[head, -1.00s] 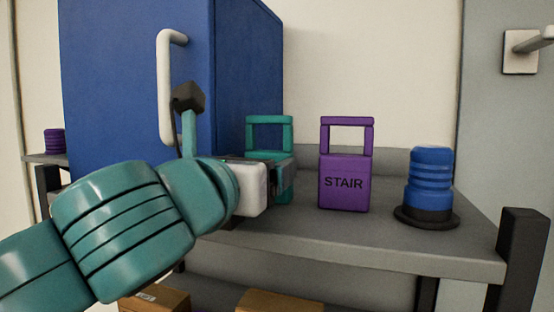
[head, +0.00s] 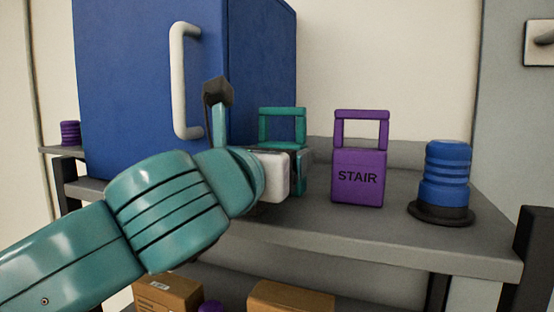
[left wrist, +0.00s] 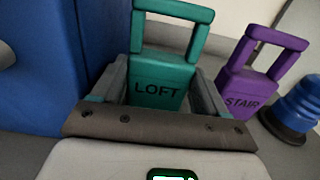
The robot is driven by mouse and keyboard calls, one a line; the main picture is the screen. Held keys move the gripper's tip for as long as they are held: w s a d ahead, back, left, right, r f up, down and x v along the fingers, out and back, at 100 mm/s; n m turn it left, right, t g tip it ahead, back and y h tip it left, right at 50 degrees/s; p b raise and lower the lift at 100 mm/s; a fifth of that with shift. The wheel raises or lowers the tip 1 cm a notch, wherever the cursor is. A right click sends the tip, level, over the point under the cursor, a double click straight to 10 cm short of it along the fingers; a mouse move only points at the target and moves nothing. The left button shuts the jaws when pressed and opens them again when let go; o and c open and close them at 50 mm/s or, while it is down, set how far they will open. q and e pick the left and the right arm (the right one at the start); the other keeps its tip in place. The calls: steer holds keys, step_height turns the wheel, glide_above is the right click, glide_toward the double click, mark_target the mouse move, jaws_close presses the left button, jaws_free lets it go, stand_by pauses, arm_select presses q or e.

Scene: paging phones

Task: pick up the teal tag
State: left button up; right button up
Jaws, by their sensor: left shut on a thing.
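The teal tag (head: 283,126) is a block with an upright loop handle, standing on the grey shelf. In the left wrist view the teal tag (left wrist: 160,88) reads "LOFT" and sits between the two fingers. My left gripper (head: 302,165) comes in from the left and covers most of the tag's body in the head view. In the left wrist view my left gripper (left wrist: 160,95) is shut on the tag's body from both sides. The tag's base is hidden, so I cannot tell whether it touches the shelf. My right gripper is not in view.
A purple tag (head: 358,178) marked "STAIR" stands close to the right. A blue ribbed object on a black base (head: 445,185) stands near the shelf's (head: 420,240) right end. A blue cabinet (head: 130,90) with a white handle (head: 183,80) is at left. Boxes (head: 290,298) lie below.

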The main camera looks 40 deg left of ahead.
arm_select(q)
steer(key=shift+s+d+r, duration=0.1)
steer(key=shift+r, duration=0.1)
steer(key=shift+w+d, duration=0.1)
steer(key=shift+w, duration=0.1)
steer(key=shift+r, duration=0.1)
